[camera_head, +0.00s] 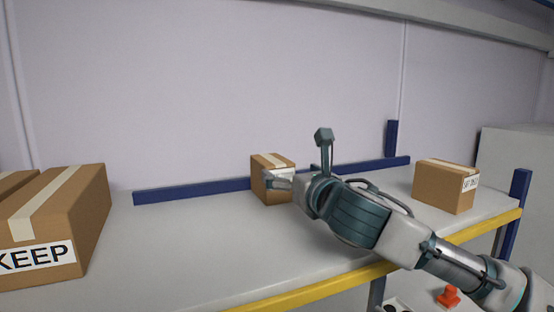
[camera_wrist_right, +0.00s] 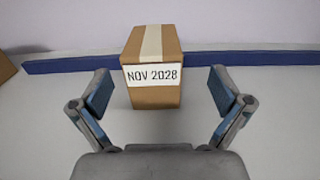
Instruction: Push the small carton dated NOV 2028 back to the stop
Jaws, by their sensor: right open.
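The small carton (camera_head: 265,166) stands upright on the grey shelf near the blue stop rail (camera_head: 190,190). In the right wrist view the carton (camera_wrist_right: 152,98) shows the label NOV 2028 facing me, and the rail (camera_wrist_right: 70,64) runs behind it. I cannot tell whether carton and rail touch. My right gripper (camera_head: 298,160) is at the carton's near side in the head view. In the right wrist view its open fingers (camera_wrist_right: 158,93) are spread to the left and right of the carton, with a gap on each side. My left gripper is not in view.
A larger carton labelled KEEP (camera_head: 75,215) stands at the left. Another small carton (camera_head: 440,187) stands at the right, its label too small to read. The shelf (camera_head: 225,245) is clear in front, with a yellow front edge (camera_head: 335,285). A blue post (camera_head: 391,138) rises behind.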

